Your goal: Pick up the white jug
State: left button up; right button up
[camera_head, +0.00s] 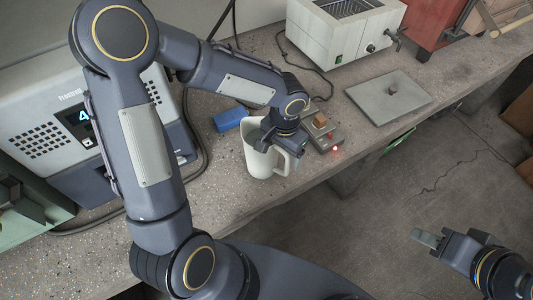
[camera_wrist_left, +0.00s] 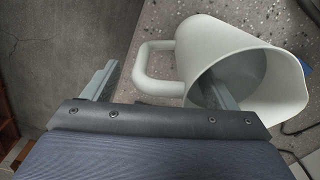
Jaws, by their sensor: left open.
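The white jug (camera_head: 257,158) stands upright near the front edge of the concrete bench, its handle to the right. It also shows in the left wrist view (camera_wrist_left: 214,45), mouth towards the camera. My left gripper (camera_head: 284,150) is over the jug's handle side, partly hidden by its own wrist. In the left wrist view my left gripper (camera_wrist_left: 162,82) is open. One finger reaches into the jug's mouth and the other is outside, beyond the handle, with wall and handle between them. My right gripper (camera_head: 427,239) is away from the bench, over the floor; its jaw opening is unclear.
A blue block (camera_head: 230,119) lies behind the jug. A small control box (camera_head: 325,137) with a red light sits just right of the jug. A grey plate (camera_head: 388,97) and a white bath unit (camera_head: 345,30) stand farther right. A machine with a display (camera_head: 40,143) is at left.

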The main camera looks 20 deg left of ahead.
pick_arm(q)
grip_shut()
dwell(0.6)
jog(key=shift+r, duration=0.1)
